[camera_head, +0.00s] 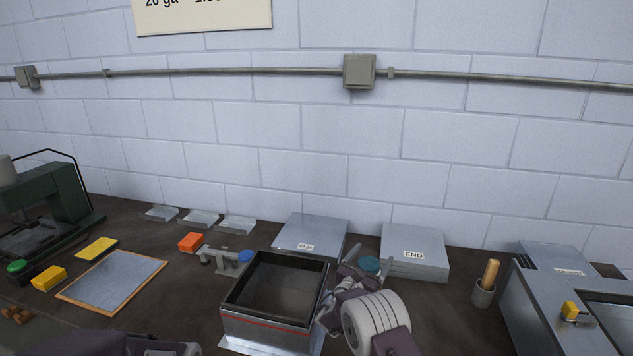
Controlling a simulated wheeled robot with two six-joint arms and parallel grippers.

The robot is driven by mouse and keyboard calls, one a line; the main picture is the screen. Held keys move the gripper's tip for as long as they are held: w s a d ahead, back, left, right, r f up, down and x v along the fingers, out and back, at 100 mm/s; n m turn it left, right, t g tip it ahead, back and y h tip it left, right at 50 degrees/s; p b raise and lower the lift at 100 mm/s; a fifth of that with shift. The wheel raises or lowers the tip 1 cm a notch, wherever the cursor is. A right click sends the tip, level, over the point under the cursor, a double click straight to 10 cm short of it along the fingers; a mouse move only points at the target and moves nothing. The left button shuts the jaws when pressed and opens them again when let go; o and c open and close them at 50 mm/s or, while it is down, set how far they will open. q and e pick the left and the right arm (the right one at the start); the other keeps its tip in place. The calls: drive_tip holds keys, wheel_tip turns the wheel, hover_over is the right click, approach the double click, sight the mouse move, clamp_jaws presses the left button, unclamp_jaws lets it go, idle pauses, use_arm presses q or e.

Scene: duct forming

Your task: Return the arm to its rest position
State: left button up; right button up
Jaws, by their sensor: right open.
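My right arm (375,322) comes in from the bottom, right of centre. Its gripper (338,291) is open and sits close beside the right wall of an open square metal duct box (265,328). I cannot tell whether the fingers touch that wall. The box has a dark rim, a red line along its front and a pale flange at its base. It looks empty inside. Only a dark part of my left arm (95,344) shows at the bottom left edge. The left gripper is out of the picture.
Behind the box lie stacked metal sheets (310,228) and a stack marked END (414,243). A clamp with a blue knob (246,256) stands left of the box. A metal sheet (112,279), a green machine (50,200), a cup (483,293) and a grey machine (545,315) flank it.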

drive_tip(key=s+d+r+m+g+h, duration=0.3)
drive_tip(key=s+d+r+m+g, duration=0.25)
drive_tip(key=d+r, duration=0.45)
drive_tip(key=s+d+f+m+g+y, duration=0.1)
drive_tip(key=s+d+f+m+g, duration=0.15)
drive_tip(key=s, duration=0.25)
drive_tip(key=s+d+f+m+g+y, duration=0.1)
drive_tip(key=s+m, duration=0.2)
drive_tip(key=s, duration=0.2)
drive_tip(key=s+d+f+m+g+y, duration=0.1)
drive_tip(key=s+d+m+g, duration=0.1)
drive_tip(key=s, duration=0.3)
drive_tip(key=s+a+f+m+g+y, duration=0.2)
drive_tip(key=s+a+f+m, duration=0.1)
drive_tip(key=s, duration=0.4)
drive_tip(key=s+a+f+m+g+y, duration=0.1)
drive_tip(key=s+a+f+m+y, duration=0.25)
drive_tip(key=s, duration=0.35)
drive_tip(key=s+a+f+m+y, duration=0.2)
drive_tip(key=a+f+m, duration=0.1)
drive_tip(key=a, duration=0.3)
drive_tip(key=s+a+f+m+y, duration=0.2)
drive_tip(key=a+f+m+y, duration=0.1)
drive_tip(key=a+m, duration=0.2)
drive_tip(key=shift+s+a+m, duration=0.35)
drive_tip(key=shift+m, duration=0.2)
drive_tip(key=shift+y, duration=0.25)
